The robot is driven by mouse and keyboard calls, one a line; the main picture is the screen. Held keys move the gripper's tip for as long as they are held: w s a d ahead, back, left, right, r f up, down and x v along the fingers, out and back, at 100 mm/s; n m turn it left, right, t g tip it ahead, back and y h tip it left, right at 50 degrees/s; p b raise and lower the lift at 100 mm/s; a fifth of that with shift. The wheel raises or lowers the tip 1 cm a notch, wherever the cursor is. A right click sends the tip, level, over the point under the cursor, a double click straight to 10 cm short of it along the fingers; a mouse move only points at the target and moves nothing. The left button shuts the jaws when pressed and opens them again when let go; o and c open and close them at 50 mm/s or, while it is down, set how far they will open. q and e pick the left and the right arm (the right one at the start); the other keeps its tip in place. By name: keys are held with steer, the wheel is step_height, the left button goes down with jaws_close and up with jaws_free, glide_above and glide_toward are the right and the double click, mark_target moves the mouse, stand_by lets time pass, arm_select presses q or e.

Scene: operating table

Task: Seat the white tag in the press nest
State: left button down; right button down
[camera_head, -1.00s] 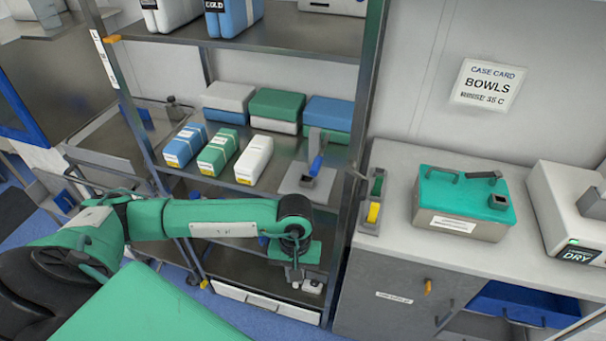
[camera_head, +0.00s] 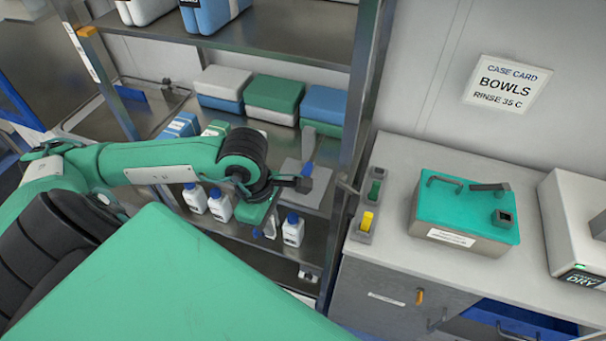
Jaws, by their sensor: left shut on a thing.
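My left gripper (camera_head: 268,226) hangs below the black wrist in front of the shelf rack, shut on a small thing. The tag itself is too small and covered to make out there. A small press with a blue lever (camera_head: 308,169) stands on the middle shelf, on a grey plate. Its dark square nest block (camera_head: 303,184) shows just right of my wrist. The gripper is to the left of the nest and lower in the picture, apart from it as far as I can tell. My right gripper is not in view.
Wrapped packs (camera_head: 274,97) line the middle shelf. The rack post (camera_head: 362,100) is right of the press. A counter holds a teal-lidded box (camera_head: 463,205) and a yellow-and-green switch unit (camera_head: 369,215).

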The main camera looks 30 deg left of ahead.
arm_select(q)
steer(key=w+a, duration=0.1)
steer(key=w, duration=0.4)
steer(key=w+a+b, duration=0.1)
steer(key=w, duration=0.5)
steer(key=w+a+b, duration=0.1)
steer(key=w+a, duration=0.1)
steer(key=w, duration=0.3)
steer(key=shift+w+r, duration=0.1)
steer(key=shift+w, duration=0.1)
steer(key=f+p, duration=0.1)
steer(key=w+f, duration=0.1)
steer(key=shift+a+f+p, duration=0.1)
steer(key=shift+f+p, duration=0.25)
steer(key=shift+f, duration=0.55)
